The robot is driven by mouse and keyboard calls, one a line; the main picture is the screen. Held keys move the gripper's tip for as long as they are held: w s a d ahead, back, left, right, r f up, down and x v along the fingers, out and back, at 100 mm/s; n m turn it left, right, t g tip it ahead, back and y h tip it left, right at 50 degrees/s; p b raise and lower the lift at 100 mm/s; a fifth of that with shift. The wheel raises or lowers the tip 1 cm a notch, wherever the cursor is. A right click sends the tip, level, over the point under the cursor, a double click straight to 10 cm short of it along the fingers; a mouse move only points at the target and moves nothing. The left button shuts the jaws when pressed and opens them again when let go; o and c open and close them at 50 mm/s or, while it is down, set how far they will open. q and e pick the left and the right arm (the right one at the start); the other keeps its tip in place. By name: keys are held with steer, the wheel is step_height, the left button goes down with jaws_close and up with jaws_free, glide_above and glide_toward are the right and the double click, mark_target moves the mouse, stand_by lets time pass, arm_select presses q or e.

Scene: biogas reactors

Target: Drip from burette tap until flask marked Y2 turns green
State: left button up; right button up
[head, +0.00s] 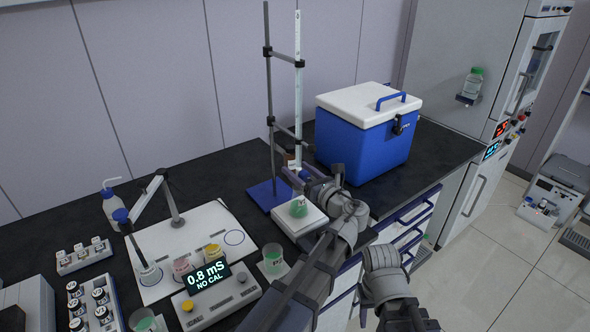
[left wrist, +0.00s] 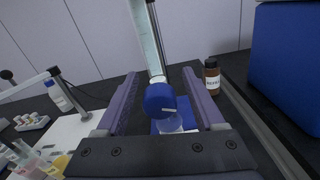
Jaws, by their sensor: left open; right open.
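The burette (head: 298,95) is a clear tube clamped upright on a stand with a blue base (head: 268,195). Its blue tap (left wrist: 160,98) shows between the purple fingers of my left gripper (left wrist: 160,74), which is open, with a gap on each side. In the head view my left gripper (head: 296,183) hides the tap. A flask with green contents (head: 299,208) stands on a white plate (head: 310,219) below the burette; its mark cannot be read. Of my right arm only links show at the lower right; its fingers are not in view.
A blue cooler box (head: 364,138) stands right of the stand, with a brown bottle (left wrist: 211,76) near the burette. At left are a meter reading 0.8 mS NO CAL (head: 207,277), several beakers, vial racks (head: 85,255) and a wash bottle (head: 114,208).

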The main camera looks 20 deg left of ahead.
arm_select(q)
steer(key=shift+a, duration=0.1)
jaws_close()
stand_by(0.3)
steer(key=n, duration=0.4)
stand_by(0.5)
jaws_free()
steer(key=shift+s, duration=0.15)
